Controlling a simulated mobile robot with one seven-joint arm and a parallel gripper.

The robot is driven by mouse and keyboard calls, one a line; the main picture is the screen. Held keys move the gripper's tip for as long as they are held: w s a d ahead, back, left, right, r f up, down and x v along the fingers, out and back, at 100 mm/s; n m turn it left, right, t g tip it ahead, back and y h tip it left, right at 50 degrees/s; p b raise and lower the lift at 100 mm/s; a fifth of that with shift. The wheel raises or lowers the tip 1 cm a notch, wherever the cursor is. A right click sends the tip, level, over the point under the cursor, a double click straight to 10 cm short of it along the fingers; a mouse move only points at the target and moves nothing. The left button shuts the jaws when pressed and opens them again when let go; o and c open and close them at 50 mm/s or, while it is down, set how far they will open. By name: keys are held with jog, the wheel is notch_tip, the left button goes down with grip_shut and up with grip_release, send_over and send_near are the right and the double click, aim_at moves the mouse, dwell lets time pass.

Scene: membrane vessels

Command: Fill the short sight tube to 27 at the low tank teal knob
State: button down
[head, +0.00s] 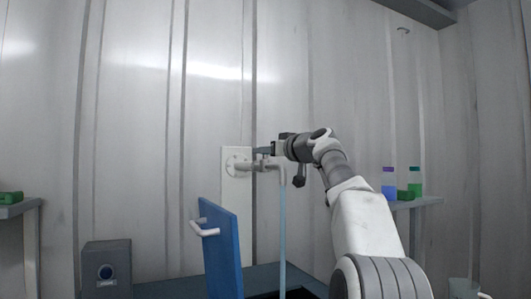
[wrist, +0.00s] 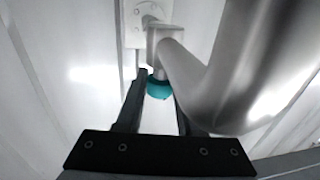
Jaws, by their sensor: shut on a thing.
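A metal tap (head: 270,164) with a bent spout is fixed to a white wall plate (head: 229,190). In the wrist view, a teal knob (wrist: 159,88) sits below the tap body, beside the grey spout pipe (wrist: 205,85). My gripper (head: 260,151) is at the top of the tap, with its fingers on either side of the teal knob and shut on it; the fingers also show in the wrist view (wrist: 157,94). A pale blue stream (head: 282,225) runs straight down from the spout. I cannot make out a sight tube or its scale.
A blue upright panel (head: 222,252) with a white handle (head: 204,229) stands left of the stream. A dark grey box (head: 107,268) with a round blue face is at lower left. A right shelf (head: 425,201) holds a purple-capped bottle (head: 389,184) and a green bottle (head: 414,184).

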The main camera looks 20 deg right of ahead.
jog(key=shift+r, duration=0.1)
jog(key=c, duration=0.5)
grip_release()
jog(key=s+d+b, duration=0.1)
jog(key=s+b, duration=0.1)
jog(key=s, duration=0.3)
jog(key=s+d+b, duration=0.1)
jog(key=s+b, duration=0.1)
jog(key=s, duration=0.4)
jog(key=s+d+b, duration=0.1)
jog(key=s+b, duration=0.1)
jog(key=s, duration=0.4)
